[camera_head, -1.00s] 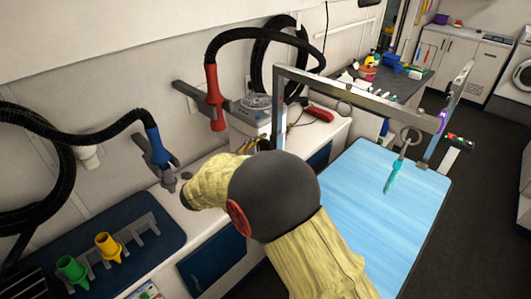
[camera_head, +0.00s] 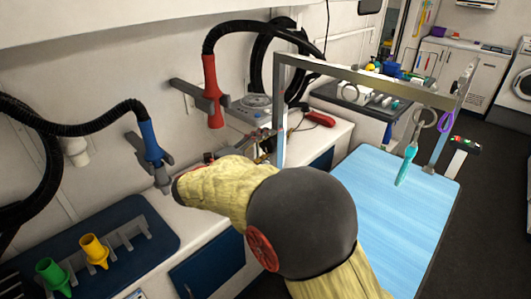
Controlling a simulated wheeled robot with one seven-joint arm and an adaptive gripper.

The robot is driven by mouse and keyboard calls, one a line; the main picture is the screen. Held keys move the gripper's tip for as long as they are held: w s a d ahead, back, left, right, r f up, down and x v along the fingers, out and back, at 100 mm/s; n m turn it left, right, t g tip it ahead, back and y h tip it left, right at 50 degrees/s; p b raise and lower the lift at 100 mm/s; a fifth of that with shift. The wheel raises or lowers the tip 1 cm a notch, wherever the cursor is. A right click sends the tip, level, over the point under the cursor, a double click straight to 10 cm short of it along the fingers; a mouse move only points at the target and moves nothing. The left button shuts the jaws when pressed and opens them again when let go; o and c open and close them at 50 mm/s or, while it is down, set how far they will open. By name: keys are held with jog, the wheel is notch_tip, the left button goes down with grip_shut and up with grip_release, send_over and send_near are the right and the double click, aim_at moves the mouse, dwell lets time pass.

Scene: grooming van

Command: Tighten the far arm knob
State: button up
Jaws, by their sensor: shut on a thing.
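The grooming arm is a grey metal frame (camera_head: 370,73) over the blue grooming table (camera_head: 395,225). Its far post (camera_head: 281,115) stands at the table's back left corner. My gripper (camera_head: 266,138) is small in the picture, beside this post at its left, and partly hidden behind my own yellow-sleeved arm. It is shut at the post, where the far arm knob would be. The knob itself is too small and covered to make out. The near post (camera_head: 440,140) stands at the right, with a purple loop on it.
Red (camera_head: 212,92) and blue (camera_head: 150,145) hose nozzles sit in wall holders at left. Green (camera_head: 52,275) and yellow (camera_head: 94,250) nozzles stand in a rack. A red clipper (camera_head: 318,118) lies behind the post.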

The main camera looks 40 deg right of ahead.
jog(key=shift+f+m+b, duration=0.1)
jog(key=shift+m+b, duration=0.35)
jog(key=shift+m, duration=1.65)
jog(key=o, duration=1.2)
jog(key=a, duration=0.8)
jog(key=s+a, duration=0.1)
jog(key=a, duration=0.3)
